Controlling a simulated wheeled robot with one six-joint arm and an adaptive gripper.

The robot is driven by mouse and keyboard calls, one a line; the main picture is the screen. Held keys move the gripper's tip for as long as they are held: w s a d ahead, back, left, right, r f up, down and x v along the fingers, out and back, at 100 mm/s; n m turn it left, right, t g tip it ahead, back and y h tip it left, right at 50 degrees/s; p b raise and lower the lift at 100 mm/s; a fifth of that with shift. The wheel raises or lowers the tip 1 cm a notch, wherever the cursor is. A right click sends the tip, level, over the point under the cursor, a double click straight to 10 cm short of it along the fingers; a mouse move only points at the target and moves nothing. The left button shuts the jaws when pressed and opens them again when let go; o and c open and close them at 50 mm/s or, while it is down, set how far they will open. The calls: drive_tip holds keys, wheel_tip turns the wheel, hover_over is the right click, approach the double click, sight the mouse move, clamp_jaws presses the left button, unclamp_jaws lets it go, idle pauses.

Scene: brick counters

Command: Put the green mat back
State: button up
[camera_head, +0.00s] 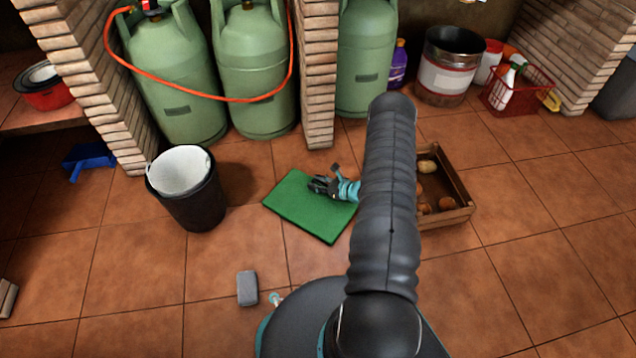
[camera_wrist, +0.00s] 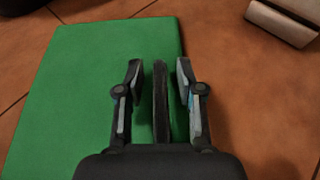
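The green mat (camera_head: 308,217) is a flat rectangle on the tiled floor, between the dark bin and the wooden crate. It also fills much of the wrist view (camera_wrist: 85,85), at left and middle. My gripper (camera_head: 318,184) is above the mat's right part in the head view. The gap between fingertips and mat is hard to judge. My arm covers the floor just right of the mat.
A dark bin with white liner (camera_head: 190,200) stands left of the mat. A wooden crate (camera_head: 460,212) with round brown items is to the right. Green gas cylinders (camera_head: 255,75) stand behind. A grey block (camera_head: 247,288) lies in front. Floor at far right is clear.

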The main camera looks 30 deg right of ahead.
sight(320, 202)
drive_tip(key=shift+s+r, duration=0.1)
drive_tip(key=shift+r, duration=0.1)
drive_tip(key=p+v, duration=0.1)
drive_tip(key=v, duration=1)
drive_tip(key=shift+s+r, duration=0.1)
drive_tip(key=shift+s, duration=0.05)
drive_tip(key=shift+r, duration=0.3)
drive_tip(key=a+r+n+g+y, duration=0.1)
drive_tip(key=a+r+n+g, duration=0.2)
drive_tip(key=a+r+n, duration=0.5)
drive_tip(key=a+r+n+g+y, duration=0.1)
drive_tip(key=a+r+n+g, duration=0.15)
drive_tip(key=r, duration=0.85)
drive_tip(key=a+r+n+g+y, duration=0.1)
drive_tip(key=a+r+n+g, duration=0.1)
drive_tip(key=a+r+n, duration=0.6)
drive_tip(key=s+a+r+n+h, duration=0.2)
drive_tip(key=s+r+n+h, duration=0.2)
drive_tip(key=s+r, duration=0.7)
drive_tip(key=s+a+r+n+t+h, duration=0.1)
drive_tip(key=s+a+r+n+h, duration=0.2)
drive_tip(key=s+r+n+h, duration=0.2)
drive_tip(key=s+r+n, duration=0.3)
drive_tip(key=s+r, duration=0.2)
drive_tip(key=s, duration=0.2)
drive_tip(key=shift+s+a+r+h, duration=0.25)
drive_tip(key=shift+s+r+h, duration=0.05)
drive_tip(key=shift+s+r, duration=0.1)
